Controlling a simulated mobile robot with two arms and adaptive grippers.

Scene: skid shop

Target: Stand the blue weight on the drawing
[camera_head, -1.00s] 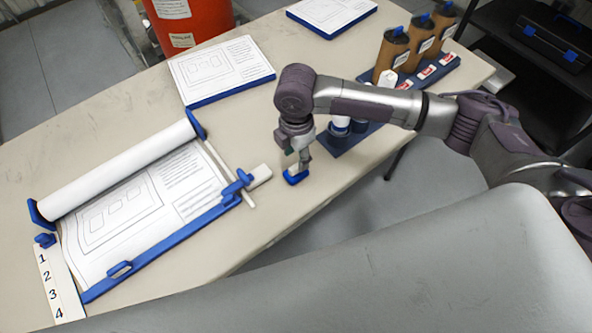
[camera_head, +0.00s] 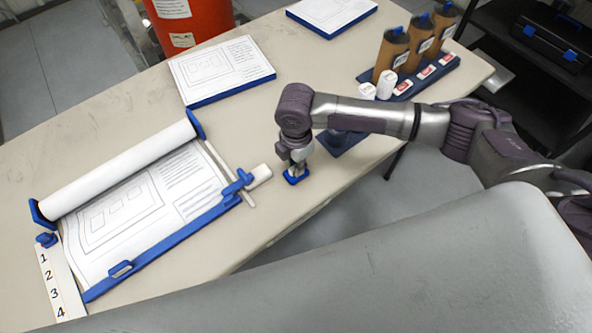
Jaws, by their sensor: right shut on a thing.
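The blue weight (camera_head: 296,179) is low on the table, near its front edge. My right gripper (camera_head: 293,168) comes down on it from above and is shut on it; the fingers hide its upper part. The drawing (camera_head: 125,215) lies to the left, partly unrolled from a white roll (camera_head: 120,172), with a blue bar along its near edge. The weight is apart from the drawing, to its right. My left gripper is not in view.
A blue clamp-like piece (camera_head: 238,184) and a pale block (camera_head: 260,175) lie between drawing and weight. A numbered strip (camera_head: 56,280) lies at the drawing's left. Drawing boards (camera_head: 222,70) lie behind. Brown bottles (camera_head: 391,52) stand in a rack at back right.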

